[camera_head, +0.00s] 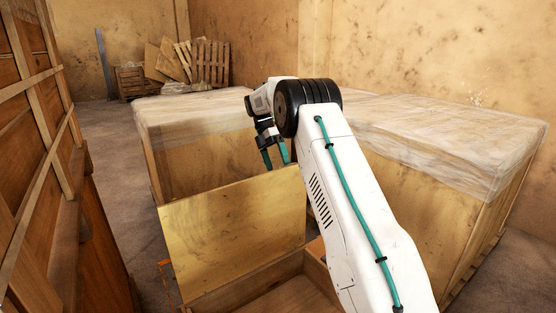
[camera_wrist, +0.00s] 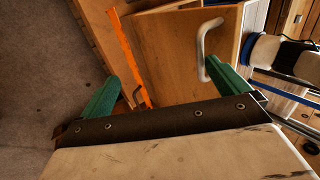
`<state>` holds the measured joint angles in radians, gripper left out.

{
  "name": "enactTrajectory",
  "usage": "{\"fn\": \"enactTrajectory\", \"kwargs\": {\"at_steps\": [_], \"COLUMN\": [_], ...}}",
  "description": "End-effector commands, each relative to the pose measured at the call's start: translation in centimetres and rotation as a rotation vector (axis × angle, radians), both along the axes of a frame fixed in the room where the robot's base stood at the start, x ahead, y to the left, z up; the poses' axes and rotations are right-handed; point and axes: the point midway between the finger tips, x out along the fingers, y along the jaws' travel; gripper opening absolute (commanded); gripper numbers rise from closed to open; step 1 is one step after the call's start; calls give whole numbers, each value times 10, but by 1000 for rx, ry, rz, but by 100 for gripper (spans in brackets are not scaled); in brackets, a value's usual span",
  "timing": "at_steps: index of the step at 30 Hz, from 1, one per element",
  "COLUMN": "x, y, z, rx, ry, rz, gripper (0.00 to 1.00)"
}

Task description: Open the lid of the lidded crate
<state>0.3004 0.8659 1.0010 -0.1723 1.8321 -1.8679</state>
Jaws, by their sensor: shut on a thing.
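The lidded crate (camera_head: 272,298) stands low in front of me, its inside partly in view. Its wooden lid (camera_head: 232,236) is raised, tilted upright, with its inner face toward the head camera. In the wrist view the lid (camera_wrist: 175,60) carries a bent grey metal handle (camera_wrist: 203,50). My gripper (camera_head: 276,165) is behind the lid's upper edge, its teal fingers pointing down. In the wrist view my gripper (camera_wrist: 163,72) has the handle at its right finger. It is shut on the handle, though the fingers look apart and the exact contact is unclear. My arm hides the crate's right part.
Large wrapped crates (camera_head: 205,170) stand right behind the lid and to the right (camera_head: 445,135). A tall wooden crate stack (camera_head: 45,165) closes off the left. Pallets (camera_head: 208,62) lean at the back wall. Bare floor (camera_head: 110,150) shows between the left stack and the wrapped crates.

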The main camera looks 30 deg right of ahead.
Motion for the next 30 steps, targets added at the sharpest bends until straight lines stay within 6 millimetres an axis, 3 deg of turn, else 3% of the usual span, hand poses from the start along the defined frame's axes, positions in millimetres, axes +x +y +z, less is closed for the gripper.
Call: {"fn": "enactTrajectory", "kwargs": {"at_steps": [1, 5, 8, 9, 12, 20, 30], "x": [-1, -2, -2, -3, -5, -43, -111], "y": [1, 1, 1, 1, 2, 13, 37], "z": [-18, -5, 10, 18, 37, 42, 49], "rx": [11, 9, 7, 6, 3, 1, 2], "ry": [14, 9, 5, 4, -3, -2, -2], "rz": [-3, -2, -2, -2, -2, 0, 2], "gripper": [82, 76, 39, 31, 31, 31, 31]}}
